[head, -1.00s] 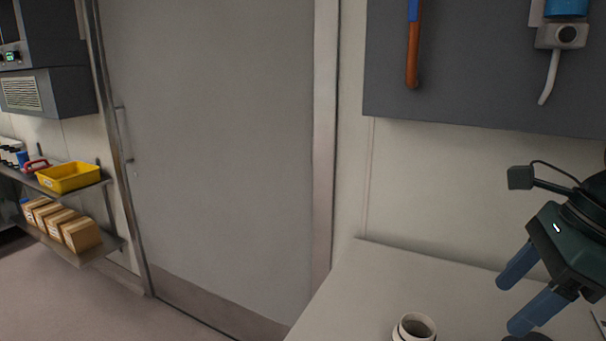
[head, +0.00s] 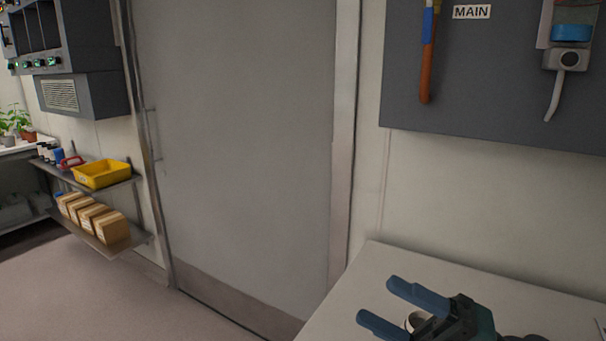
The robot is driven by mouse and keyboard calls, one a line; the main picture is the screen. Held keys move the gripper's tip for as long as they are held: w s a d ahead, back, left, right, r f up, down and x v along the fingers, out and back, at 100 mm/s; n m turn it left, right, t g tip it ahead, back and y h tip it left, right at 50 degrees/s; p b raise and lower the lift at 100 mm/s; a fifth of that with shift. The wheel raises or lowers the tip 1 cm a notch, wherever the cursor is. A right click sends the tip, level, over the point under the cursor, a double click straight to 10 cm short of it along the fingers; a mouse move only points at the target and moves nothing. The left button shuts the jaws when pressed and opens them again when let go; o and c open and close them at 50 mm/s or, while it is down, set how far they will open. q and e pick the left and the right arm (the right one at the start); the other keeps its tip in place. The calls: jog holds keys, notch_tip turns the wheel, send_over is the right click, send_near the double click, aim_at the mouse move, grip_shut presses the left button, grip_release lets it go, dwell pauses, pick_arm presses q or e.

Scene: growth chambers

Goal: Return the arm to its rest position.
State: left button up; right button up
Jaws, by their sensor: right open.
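My right gripper (head: 388,306) shows at the lower right of the head view, over the white bench top (head: 375,262). Its two blue fingers point left and are spread apart with nothing between them. My left gripper is not in view.
A grey door (head: 240,150) fills the middle. A dark wall board (head: 490,75) with hanging tools is above the bench. At left, shelves hold a yellow tray (head: 101,173) and several cardboard boxes (head: 93,219). The floor (head: 90,285) at lower left is clear.

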jog(key=w+d+f+m+t+h+p, duration=0.1)
jog(key=d+f+m+t+h, duration=0.1)
jog(key=f+m+t+h, duration=0.75)
jog(key=w+d+f+m+t+h+p, duration=0.15)
jog(key=f+m+h, duration=0.4)
jog(key=m, duration=0.85)
jog(key=s+f+m+g+h, duration=0.1)
jog(key=s+f+m+g, duration=0.2)
jog(key=s+f, duration=0.3)
jog(key=s+f+m+g+h, duration=0.2)
jog(key=s+f+m+g, duration=0.2)
jog(key=f, duration=0.7)
jog(key=shift+s+a+m, duration=0.25)
jog(key=shift+s+m, duration=0.2)
jog(key=shift+s, duration=0.4)
